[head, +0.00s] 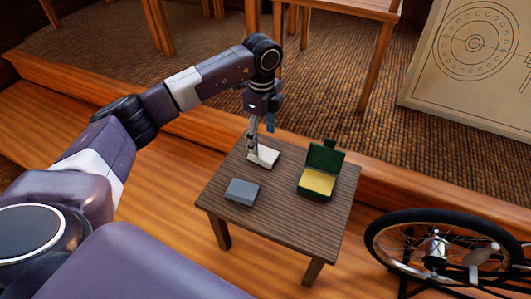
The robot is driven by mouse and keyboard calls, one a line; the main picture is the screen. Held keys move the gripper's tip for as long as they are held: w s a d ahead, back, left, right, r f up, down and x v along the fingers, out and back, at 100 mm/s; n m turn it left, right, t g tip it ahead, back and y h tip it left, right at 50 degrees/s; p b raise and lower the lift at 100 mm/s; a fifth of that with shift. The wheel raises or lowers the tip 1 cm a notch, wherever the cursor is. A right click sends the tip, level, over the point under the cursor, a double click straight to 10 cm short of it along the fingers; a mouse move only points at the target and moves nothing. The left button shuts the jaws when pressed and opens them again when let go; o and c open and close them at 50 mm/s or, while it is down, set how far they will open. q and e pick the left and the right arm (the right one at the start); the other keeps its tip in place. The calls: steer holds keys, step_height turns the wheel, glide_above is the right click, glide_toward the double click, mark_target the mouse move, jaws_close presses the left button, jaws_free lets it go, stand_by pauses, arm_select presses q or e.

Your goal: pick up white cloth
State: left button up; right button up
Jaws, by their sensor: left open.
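The white cloth (264,157) is a small, pale, folded-looking pad lying flat near the back left of a small dark wooden table (285,216). My left arm comes in from the left, and my left gripper (255,150) points down just above the cloth's left part. The gripper is open, and its fingers hide a little of the cloth. I cannot tell whether the fingertips touch it. My right gripper does not show.
A grey block (242,191) sits at the table's left. An open green box with a yellow inside (318,182) stands at the right. A wheel (374,241) is beside the table at lower right.

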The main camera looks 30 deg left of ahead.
mark_target(265, 153)
arm_select(q)
steer(key=shift+s+d+f, duration=0.1)
steer(key=shift+s+f, duration=0.1)
steer(key=shift+f, duration=0.3)
steer(key=f, duration=0.2)
steer(key=f+b, duration=0.1)
steer(key=f, duration=0.1)
steer(key=shift+w+d, duration=0.15)
steer(key=shift+d, duration=0.15)
steer(key=shift+f, duration=0.3)
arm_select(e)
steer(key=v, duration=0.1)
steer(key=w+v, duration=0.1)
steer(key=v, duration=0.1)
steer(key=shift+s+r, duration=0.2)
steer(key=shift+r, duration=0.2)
arm_select(q)
steer(key=c, duration=1.2)
steer(key=shift+o, duration=0.2)
steer(key=shift+r, duration=0.15)
